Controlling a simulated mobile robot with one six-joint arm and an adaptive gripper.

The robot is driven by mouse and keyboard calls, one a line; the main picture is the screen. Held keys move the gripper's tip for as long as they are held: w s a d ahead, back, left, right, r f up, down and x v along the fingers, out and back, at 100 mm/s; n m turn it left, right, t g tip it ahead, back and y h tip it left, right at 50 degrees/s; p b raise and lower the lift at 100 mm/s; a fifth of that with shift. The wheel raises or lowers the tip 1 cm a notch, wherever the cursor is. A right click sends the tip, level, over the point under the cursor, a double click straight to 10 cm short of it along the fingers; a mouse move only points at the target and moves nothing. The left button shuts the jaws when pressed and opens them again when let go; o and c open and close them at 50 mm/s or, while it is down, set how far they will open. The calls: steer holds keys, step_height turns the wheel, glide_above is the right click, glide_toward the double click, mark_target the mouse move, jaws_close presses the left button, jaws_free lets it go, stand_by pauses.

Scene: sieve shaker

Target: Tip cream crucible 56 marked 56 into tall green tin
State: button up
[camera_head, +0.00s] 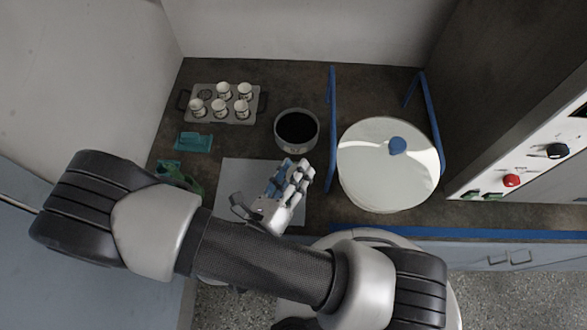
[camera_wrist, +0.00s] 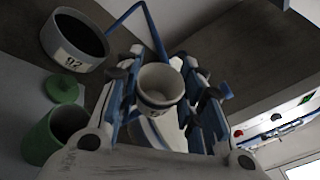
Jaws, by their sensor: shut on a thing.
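My gripper (camera_wrist: 160,98) is shut on a cream crucible (camera_wrist: 160,82), seen between its fingers in the wrist view. The crucible's mouth faces the wrist camera, and dark marking on its side is too small to read. In the head view my gripper (camera_head: 296,172) is over the pale mat, and I cannot make out the crucible there. The tall green tin (camera_wrist: 48,137) is open, at the lower left of the wrist view and apart from the crucible. In the head view, green parts beside the mat (camera_head: 192,184) are partly hidden by my arm.
A grey tray (camera_head: 256,112) holds several cream crucibles and one empty place. A dark-filled pot (camera_head: 297,148), marked 92 in the wrist view (camera_wrist: 80,63), stands behind the mat (camera_head: 235,170). A green disc (camera_wrist: 62,88) lies near the tin. The white shaker (camera_head: 380,185) and blue rails stand right.

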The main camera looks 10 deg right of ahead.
steer(key=shift+r+m+g+y+p, duration=0.4)
steer(key=shift+m+y+p, duration=0.1)
steer(key=shift+m+p, duration=0.3)
steer(key=shift+d+f+m+g+y, duration=0.15)
steer(key=shift+m+g+y, duration=0.15)
steer(key=shift+m+y, duration=0.45)
steer(key=shift+m, duration=0.25)
steer(key=shift+r+m+g+y+p, duration=0.3)
steer(key=shift+r+m+y+p, duration=0.25)
steer(key=shift+m+p, duration=0.45)
steer(key=shift+r+p, duration=0.1)
steer(key=shift+p, duration=0.95)
steer(key=shift+y, duration=0.3)
